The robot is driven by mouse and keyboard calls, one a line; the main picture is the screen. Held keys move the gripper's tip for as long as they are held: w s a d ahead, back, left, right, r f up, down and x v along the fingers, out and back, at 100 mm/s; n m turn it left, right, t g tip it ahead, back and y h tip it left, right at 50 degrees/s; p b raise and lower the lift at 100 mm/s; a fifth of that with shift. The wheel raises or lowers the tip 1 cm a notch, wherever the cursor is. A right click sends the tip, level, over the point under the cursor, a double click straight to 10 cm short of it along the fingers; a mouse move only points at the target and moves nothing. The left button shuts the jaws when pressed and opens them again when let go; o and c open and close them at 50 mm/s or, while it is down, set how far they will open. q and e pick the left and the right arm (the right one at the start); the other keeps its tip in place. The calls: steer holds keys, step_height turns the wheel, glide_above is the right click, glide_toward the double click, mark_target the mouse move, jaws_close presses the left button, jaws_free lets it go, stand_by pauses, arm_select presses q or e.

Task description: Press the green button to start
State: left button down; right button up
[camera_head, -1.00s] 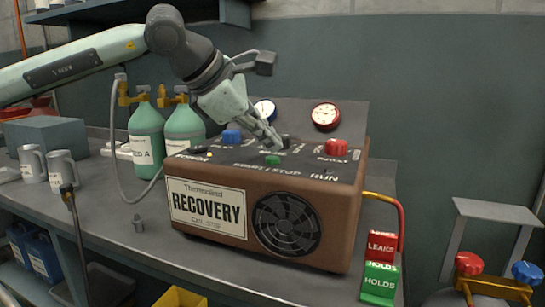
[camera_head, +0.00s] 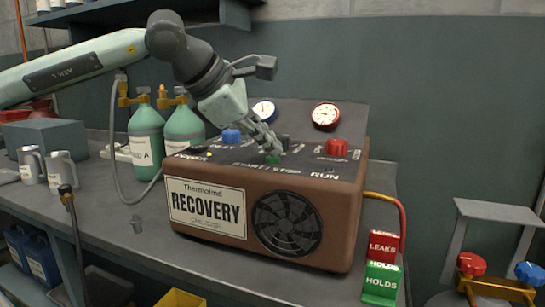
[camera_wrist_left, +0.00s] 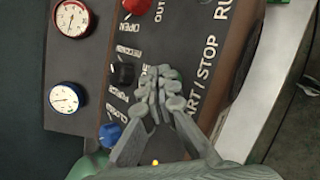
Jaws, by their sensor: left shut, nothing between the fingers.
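The green button (camera_head: 272,159) sits on the sloped top panel of the brown recovery machine (camera_head: 345,215), beside the START/STOP lettering. My left gripper (camera_head: 274,148) is shut and empty, with its fingertips pointing down right at the button. They appear to touch it or hover just above; I cannot tell which. In the left wrist view the shut fingers (camera_wrist_left: 160,92) cover the button beside the START/STOP text. My right gripper is not in view.
A blue knob (camera_head: 231,136), a black knob (camera_head: 285,142) and a red knob (camera_head: 336,147) stand on the panel near the gripper. Two gauges rise behind. Green cylinders (camera_head: 146,135) and mugs (camera_head: 62,172) stand to the left. A red-yellow hose (camera_head: 402,212) runs at the right.

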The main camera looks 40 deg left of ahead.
mark_target(269, 158)
arm_select(q)
steer(key=shift+f, duration=0.15)
steer(key=shift+r, duration=0.6)
steer(key=shift+p, duration=0.3)
steer(key=shift+r+p, duration=2.1)
steer(key=shift+r, duration=0.95)
